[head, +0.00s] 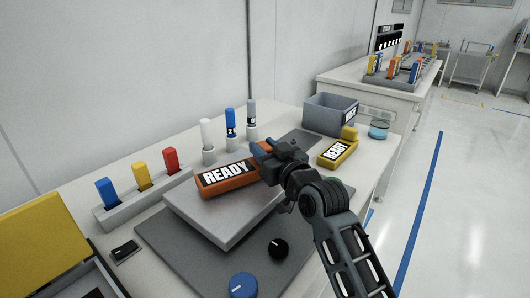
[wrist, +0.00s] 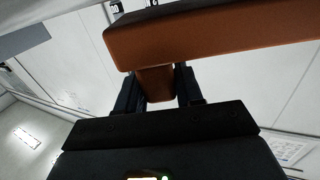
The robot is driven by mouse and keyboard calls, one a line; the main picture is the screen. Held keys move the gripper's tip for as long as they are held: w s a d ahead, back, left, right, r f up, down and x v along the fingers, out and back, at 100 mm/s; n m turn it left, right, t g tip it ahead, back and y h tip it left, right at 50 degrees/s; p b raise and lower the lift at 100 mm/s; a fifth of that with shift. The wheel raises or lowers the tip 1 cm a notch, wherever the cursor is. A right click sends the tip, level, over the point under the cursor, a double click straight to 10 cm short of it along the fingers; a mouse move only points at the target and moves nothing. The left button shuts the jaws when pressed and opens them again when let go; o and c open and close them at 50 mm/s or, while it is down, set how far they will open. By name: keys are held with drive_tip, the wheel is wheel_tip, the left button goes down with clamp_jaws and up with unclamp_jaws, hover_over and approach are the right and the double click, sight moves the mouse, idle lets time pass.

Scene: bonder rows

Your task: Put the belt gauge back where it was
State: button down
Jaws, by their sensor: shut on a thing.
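An orange gauge with a READY label (head: 228,178) is at the light grey raised block (head: 215,222) on the bench. I cannot tell whether it touches the block or hangs just above it. My gripper (head: 262,153) is shut on its orange grip. The wrist view shows the orange body (wrist: 210,40) and the grip stub (wrist: 156,84) between my two dark fingers. A yellow gauge, also labelled READY (head: 337,153), lies on the bench to the right of my gripper. The pictures do not show which of the two is the belt gauge.
A rack (head: 145,199) holds blue, yellow and red pieces. White, blue and grey pieces stand in holders behind the orange gauge. A grey bin (head: 330,116) and a round blue-lidded dish (head: 379,129) are at the back. Black (head: 278,248) and blue (head: 243,285) knobs are in front.

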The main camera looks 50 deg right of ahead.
drive_tip(key=shift+f, duration=0.5)
drive_tip(key=c, duration=0.7)
unclamp_jaws()
